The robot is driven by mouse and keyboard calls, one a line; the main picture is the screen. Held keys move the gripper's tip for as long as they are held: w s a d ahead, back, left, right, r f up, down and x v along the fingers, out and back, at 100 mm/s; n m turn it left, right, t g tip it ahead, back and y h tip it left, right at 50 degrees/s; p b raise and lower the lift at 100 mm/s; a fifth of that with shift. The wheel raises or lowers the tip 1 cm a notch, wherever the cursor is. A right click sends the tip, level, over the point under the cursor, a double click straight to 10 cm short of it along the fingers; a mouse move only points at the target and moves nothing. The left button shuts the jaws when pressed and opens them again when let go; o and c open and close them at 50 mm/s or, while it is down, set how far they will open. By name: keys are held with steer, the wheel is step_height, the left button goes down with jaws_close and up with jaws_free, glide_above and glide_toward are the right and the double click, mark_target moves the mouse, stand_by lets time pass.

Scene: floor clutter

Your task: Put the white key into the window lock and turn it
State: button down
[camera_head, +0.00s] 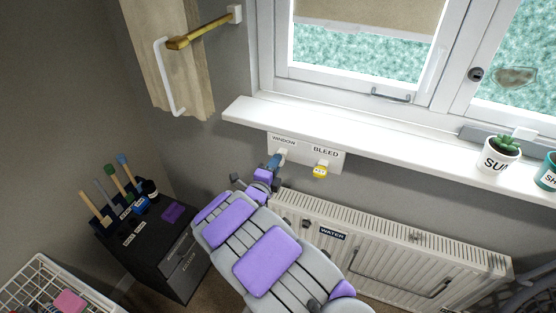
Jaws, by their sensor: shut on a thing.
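My gripper (276,161) is at the key plate (335,162) under the window sill, just below the label "WINDOW". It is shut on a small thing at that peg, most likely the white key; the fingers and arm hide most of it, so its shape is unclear. I cannot tell whether it still hangs on the peg. The window lock (475,74) is a dark round fitting on the white window frame, upper right, far from my gripper. A yellow tag with a face (320,172) hangs under the label "BLEED", to the right of my gripper.
The white sill (370,139) juts out above my gripper. A radiator (400,246) marked "WATER" stands below. Potted plants, one in a white pot (499,155), stand on the sill at right. A dark cabinet (160,250) with tools and a wire basket (40,275) are at lower left.

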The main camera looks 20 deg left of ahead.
steer(key=shift+s+f+b, duration=0.1)
steer(key=shift+s+b, duration=0.3)
steer(key=shift+s, duration=0.35)
stand_by(0.6)
steer(key=s, duration=0.2)
steer(key=shift+s+a+b, duration=0.2)
steer(key=shift+s+b, duration=0.15)
steer(key=shift+b, duration=0.05)
stand_by(0.4)
